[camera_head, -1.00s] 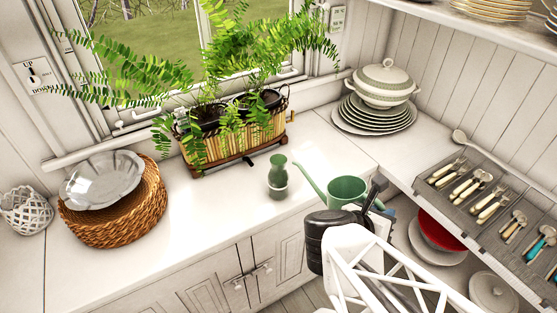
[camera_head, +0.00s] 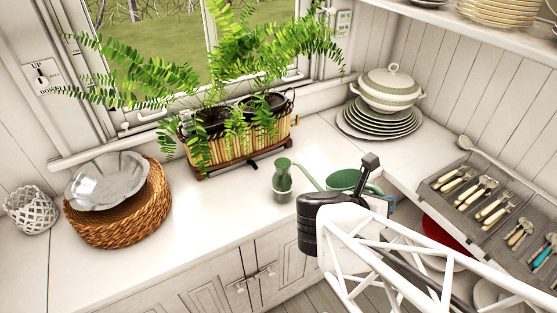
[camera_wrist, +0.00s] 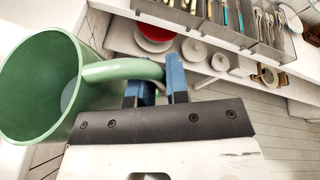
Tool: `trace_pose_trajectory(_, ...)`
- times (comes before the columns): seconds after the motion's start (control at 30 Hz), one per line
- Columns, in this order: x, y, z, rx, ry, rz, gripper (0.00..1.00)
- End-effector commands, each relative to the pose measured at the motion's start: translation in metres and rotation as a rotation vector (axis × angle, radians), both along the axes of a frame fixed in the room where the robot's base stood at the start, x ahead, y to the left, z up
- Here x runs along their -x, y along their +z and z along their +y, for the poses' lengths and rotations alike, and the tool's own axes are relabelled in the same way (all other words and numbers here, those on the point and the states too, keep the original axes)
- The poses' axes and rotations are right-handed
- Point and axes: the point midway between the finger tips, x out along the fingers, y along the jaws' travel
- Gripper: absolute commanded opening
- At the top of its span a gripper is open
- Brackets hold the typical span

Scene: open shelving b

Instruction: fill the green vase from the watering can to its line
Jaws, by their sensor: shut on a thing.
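The green vase (camera_head: 283,176) stands upright on the white counter in front of the fern planter. It has a pale band around its lower part. The green watering can (camera_head: 345,180) is just to its right, with its spout pointing to the vase's upper part. I cannot tell whether the spout tip touches the vase. In the wrist view the can (camera_wrist: 45,85) is at the left and I see into its open top. My gripper (camera_wrist: 155,82) has its blue fingers shut on the can's handle. My arm hides the can's lower part in the head view.
A fern planter (camera_head: 240,148) stands behind the vase. A wicker basket (camera_head: 120,215) with a silver dish is at the left. Stacked plates (camera_head: 380,122) with a tureen and a cutlery tray (camera_head: 480,190) are at the right. The counter left of the vase is clear.

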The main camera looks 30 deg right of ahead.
Motion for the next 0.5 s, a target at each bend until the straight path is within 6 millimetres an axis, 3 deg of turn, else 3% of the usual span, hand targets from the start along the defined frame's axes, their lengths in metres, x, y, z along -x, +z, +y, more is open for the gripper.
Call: trace_pose_trajectory(0.5,-0.009,0.016,0.002,0.012,0.0,0.055,0.0)
